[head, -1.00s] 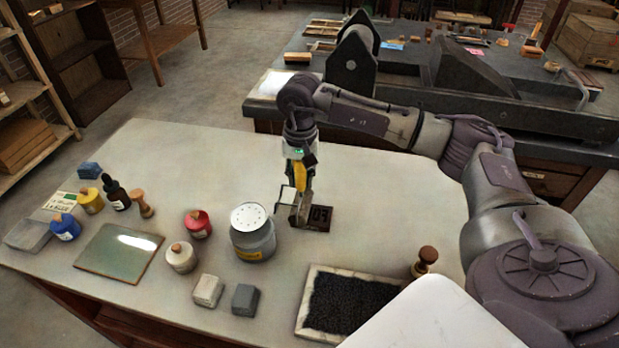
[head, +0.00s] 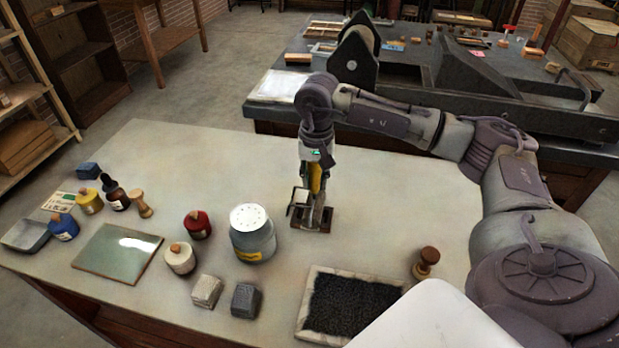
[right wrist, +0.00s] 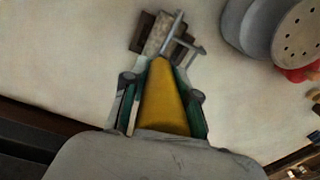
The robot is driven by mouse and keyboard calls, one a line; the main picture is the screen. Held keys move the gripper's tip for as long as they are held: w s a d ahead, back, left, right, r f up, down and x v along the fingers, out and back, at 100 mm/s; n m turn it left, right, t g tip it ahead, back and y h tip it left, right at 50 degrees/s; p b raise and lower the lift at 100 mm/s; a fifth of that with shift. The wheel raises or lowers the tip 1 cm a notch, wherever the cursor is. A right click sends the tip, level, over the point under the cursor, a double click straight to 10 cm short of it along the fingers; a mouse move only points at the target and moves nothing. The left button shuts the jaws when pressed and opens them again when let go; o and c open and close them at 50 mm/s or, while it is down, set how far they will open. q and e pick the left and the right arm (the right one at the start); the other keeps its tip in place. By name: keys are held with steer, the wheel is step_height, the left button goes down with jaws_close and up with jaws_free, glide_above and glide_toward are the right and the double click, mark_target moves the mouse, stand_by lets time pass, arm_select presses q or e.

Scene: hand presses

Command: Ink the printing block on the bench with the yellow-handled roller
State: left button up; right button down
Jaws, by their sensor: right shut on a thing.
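My right gripper (head: 316,176) is shut on the yellow handle of the roller (head: 316,180) and points down over the bench. In the right wrist view the gripper's fingers (right wrist: 162,92) lie on both sides of the yellow handle (right wrist: 163,105). The printing block (head: 327,218) is a small dark brown square on the bench. The roller's head is over the block and hides its middle; the block's dark corners show in the right wrist view (right wrist: 140,31). I cannot tell whether the roller touches it. My left gripper is not in view.
A grey tin with a perforated white lid (head: 253,236) stands left of the block. A tray of black granules (head: 312,332) and a wooden-handled stamp (head: 426,262) are nearer. A glass slab (head: 118,252) and several small bottles and jars are left. Bare bench (head: 400,205) lies right.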

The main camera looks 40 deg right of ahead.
steer(key=shift+w+a+r+b, duration=0.1)
steer(key=shift+w+a+b, duration=0.1)
steer(key=shift+b, duration=0.1)
steer(key=w+a, duration=0.2)
steer(key=shift+w+a, duration=0.15)
steer(key=shift+w, duration=0.15)
stand_by(1.0)
steer(key=shift+r+p, duration=1.35)
steer(key=shift+r, duration=1.15)
